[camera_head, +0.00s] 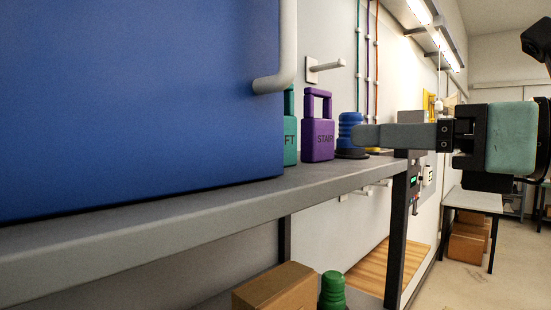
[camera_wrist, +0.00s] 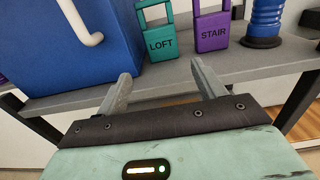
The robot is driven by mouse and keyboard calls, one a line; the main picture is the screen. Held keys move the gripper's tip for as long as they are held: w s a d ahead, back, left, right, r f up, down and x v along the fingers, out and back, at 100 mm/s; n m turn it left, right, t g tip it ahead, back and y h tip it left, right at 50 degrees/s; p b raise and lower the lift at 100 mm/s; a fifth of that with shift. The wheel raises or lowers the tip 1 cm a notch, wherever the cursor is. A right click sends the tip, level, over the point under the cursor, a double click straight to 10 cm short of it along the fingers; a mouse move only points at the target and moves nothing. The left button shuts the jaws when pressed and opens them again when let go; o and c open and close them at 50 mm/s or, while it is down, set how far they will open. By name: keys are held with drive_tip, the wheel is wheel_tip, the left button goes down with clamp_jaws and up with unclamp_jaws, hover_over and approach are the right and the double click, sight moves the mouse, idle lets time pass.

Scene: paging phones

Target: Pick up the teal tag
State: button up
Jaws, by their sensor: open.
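The teal tag (camera_wrist: 160,45), marked LOFT, stands upright on the grey shelf, between a big blue box and a purple tag. In the head view only its right edge (camera_head: 290,135) shows, with the letters "FT"; the blue box hides the rest. The purple tag (camera_head: 318,130), marked STAIR, stands to its right and also shows in the wrist view (camera_wrist: 212,33). My gripper (camera_wrist: 160,85) is open and empty. In the wrist view its fingers point toward the shelf, short of the teal tag. In the head view my gripper (camera_head: 362,136) reaches in from the right.
The blue box (camera_head: 140,90) with a white handle (camera_head: 285,60) stands close left of the teal tag. A blue ribbed object (camera_wrist: 265,22) stands right of the purple tag. The grey shelf (camera_wrist: 175,77) is bare in front of the tags. A cardboard box (camera_head: 275,290) and a green object (camera_head: 333,290) sit lower down.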

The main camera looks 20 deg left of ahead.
drive_tip(key=b, duration=0.2)
drive_tip(key=shift+w+a+f+b, duration=0.15)
drive_tip(key=shift+a+f+b, duration=0.05)
drive_tip(key=shift+a+b, duration=0.1)
drive_tip(key=b, duration=0.3)
approach(290, 121)
drive_tip(key=a, duration=0.1)
drive_tip(key=a+f, duration=0.1)
drive_tip(key=a, duration=0.1)
drive_tip(key=shift+a+f, duration=0.15)
drive_tip(key=shift+f, duration=0.25)
drive_tip(key=shift+p+x, duration=1.2)
drive_tip(key=shift+x, duration=2.15)
drive_tip(key=c, duration=0.7)
drive_tip(key=shift+r, duration=0.1)
